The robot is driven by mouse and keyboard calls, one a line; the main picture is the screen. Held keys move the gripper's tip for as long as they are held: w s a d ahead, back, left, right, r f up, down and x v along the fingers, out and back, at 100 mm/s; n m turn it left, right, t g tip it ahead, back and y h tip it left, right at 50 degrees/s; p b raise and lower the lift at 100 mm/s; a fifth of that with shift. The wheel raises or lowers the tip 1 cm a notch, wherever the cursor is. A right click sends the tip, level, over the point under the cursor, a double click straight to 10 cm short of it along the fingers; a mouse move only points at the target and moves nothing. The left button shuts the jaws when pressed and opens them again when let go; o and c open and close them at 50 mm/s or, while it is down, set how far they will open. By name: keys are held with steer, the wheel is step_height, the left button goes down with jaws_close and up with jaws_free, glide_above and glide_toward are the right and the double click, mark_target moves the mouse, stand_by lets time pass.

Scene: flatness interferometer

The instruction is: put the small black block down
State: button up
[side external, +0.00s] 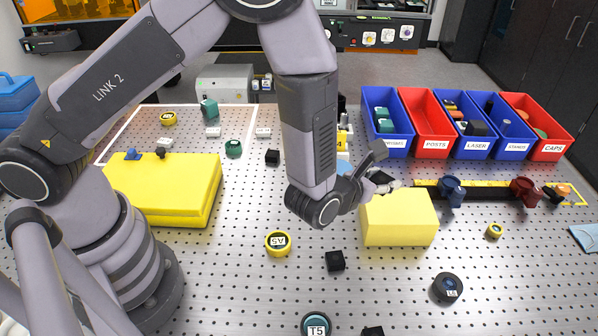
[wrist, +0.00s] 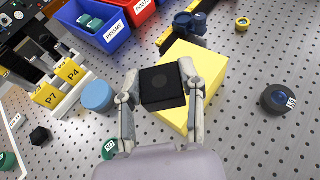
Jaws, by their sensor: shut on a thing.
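The small black block (wrist: 163,87) is between the two fingers of my gripper (wrist: 161,75) in the wrist view, with its dark square face toward the camera. In the side view my gripper (side external: 378,176) is just above the yellow block (side external: 398,222), shut on the black block, which is mostly hidden there. In the wrist view the held block overlaps the left part of the yellow block (wrist: 205,62). I cannot tell whether it touches the yellow block's top.
Blue and red bins (side external: 425,140) stand at the back right. Clamps on a dark rail (side external: 450,192) lie behind the yellow block. Loose black cubes (side external: 335,261), a yellow round part (side external: 278,243) and a black round part (side external: 447,288) sit on the perforated table. Free room lies between them.

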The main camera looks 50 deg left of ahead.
glide_above(396, 216)
step_height(396, 216, down, 6)
steer(key=shift+s+a+r, duration=0.15)
steer(key=shift+f, duration=1.7)
steer(key=shift+f, duration=0.2)
steer(key=o, duration=1.1)
steer(key=shift+o, duration=0.2)
steer(key=shift+r, duration=0.1)
